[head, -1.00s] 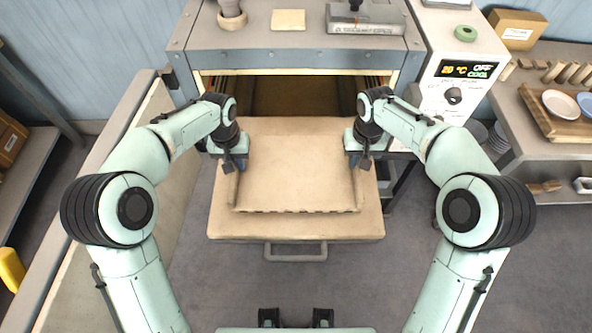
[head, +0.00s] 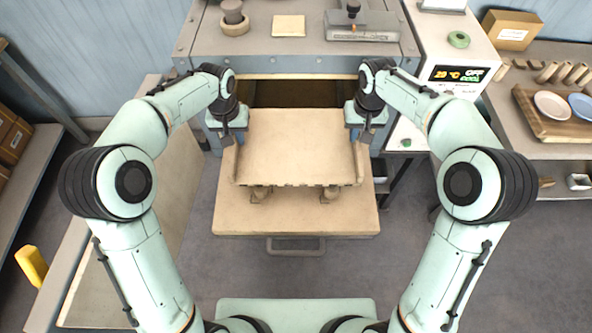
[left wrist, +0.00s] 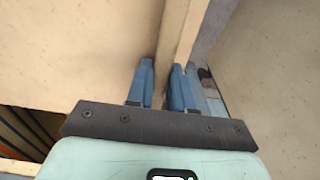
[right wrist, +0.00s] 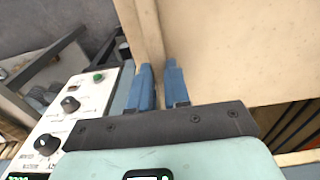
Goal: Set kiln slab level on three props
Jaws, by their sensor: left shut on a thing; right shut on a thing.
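The kiln slab (head: 296,150) is a flat beige plate with a notched front edge. My left gripper (head: 238,140) is shut on its left edge and my right gripper (head: 355,138) on its right edge. In the left wrist view the blue fingers (left wrist: 163,85) straddle the slab's raised rim (left wrist: 176,35). In the right wrist view the fingers (right wrist: 158,85) straddle the opposite rim (right wrist: 149,30). Two props (head: 260,194) and (head: 330,194) show under the slab's front edge; I cannot tell whether they touch it. Any third prop is hidden beneath.
The pulled-out beige shelf (head: 296,220) with a handle (head: 296,246) lies below the slab, in front of the open kiln (head: 296,93). A control panel (head: 459,74) stands to the right. Tool-like items rest on the kiln top. The floor in front is clear.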

